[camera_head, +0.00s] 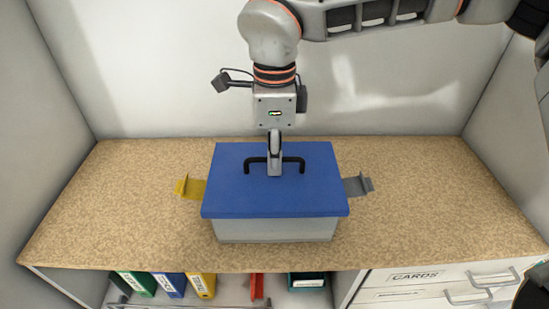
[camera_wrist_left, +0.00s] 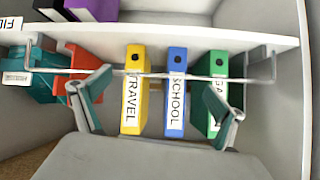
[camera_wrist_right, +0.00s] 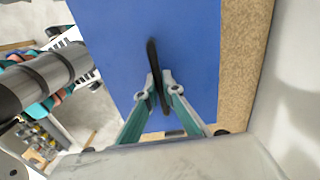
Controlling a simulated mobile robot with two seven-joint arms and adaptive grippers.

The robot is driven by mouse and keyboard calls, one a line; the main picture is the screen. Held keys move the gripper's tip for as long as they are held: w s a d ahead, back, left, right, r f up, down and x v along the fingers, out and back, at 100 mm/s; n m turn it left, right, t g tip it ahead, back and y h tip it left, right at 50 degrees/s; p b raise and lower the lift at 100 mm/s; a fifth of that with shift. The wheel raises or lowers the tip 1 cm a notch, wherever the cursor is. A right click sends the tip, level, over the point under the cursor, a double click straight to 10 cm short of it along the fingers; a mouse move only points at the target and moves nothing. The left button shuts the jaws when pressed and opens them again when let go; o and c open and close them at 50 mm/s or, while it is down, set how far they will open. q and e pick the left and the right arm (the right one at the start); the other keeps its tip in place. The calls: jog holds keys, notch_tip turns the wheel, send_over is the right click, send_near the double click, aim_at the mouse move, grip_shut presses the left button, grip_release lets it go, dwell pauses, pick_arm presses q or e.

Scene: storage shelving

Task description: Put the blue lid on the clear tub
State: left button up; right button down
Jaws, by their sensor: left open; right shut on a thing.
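The blue lid (camera_head: 240,197) lies level over the clear tub (camera_head: 277,230), which stands on the speckled worktop; only the tub's front wall shows below the lid's edge. No gap shows between them, but I cannot tell whether the lid is fully seated. My right gripper (camera_head: 275,172) is shut on the lid's black handle (camera_head: 253,160) from above. In the right wrist view its fingers (camera_wrist_right: 160,88) pinch the handle over the blue lid (camera_wrist_right: 115,60). My left gripper (camera_wrist_left: 155,105) is open and empty, facing a shelf of binders.
A yellow latch (camera_head: 190,187) sticks out left of the tub and a grey latch (camera_head: 357,185) right. The worktop (camera_head: 115,205) is clear on both sides. Below are binders (camera_head: 171,284), a red item (camera_head: 257,286), a teal bin (camera_head: 307,282) and drawers (camera_head: 420,285).

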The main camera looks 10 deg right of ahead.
jog(key=c, duration=2.1)
grip_release()
jog(key=shift+c, duration=0.2)
jog(key=shift+r, duration=0.1)
notch_tip(320, 180, up, 12)
